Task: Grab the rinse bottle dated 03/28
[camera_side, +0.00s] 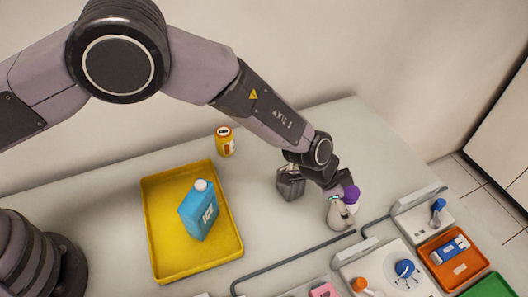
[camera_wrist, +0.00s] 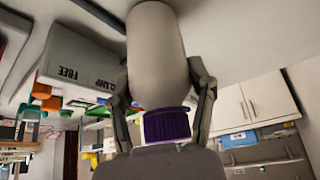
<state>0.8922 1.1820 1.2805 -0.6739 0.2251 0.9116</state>
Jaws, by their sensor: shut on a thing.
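A whitish bottle with a purple cap (camera_side: 341,216) is at the right side of the counter in the side view. It fills the upper middle of the wrist view (camera_wrist: 155,45), with its ribbed purple cap (camera_wrist: 167,125) nearest the wrist. My gripper (camera_side: 338,198) is shut on this bottle, and in the wrist view a finger lies on each side of it (camera_wrist: 163,85). No date can be read on the bottle's visible side. Whether its base touches the counter cannot be told.
A yellow tray (camera_side: 162,240) holds a blue jug (camera_side: 199,211) with a white cap. A yellow can (camera_side: 225,141) stands behind it.

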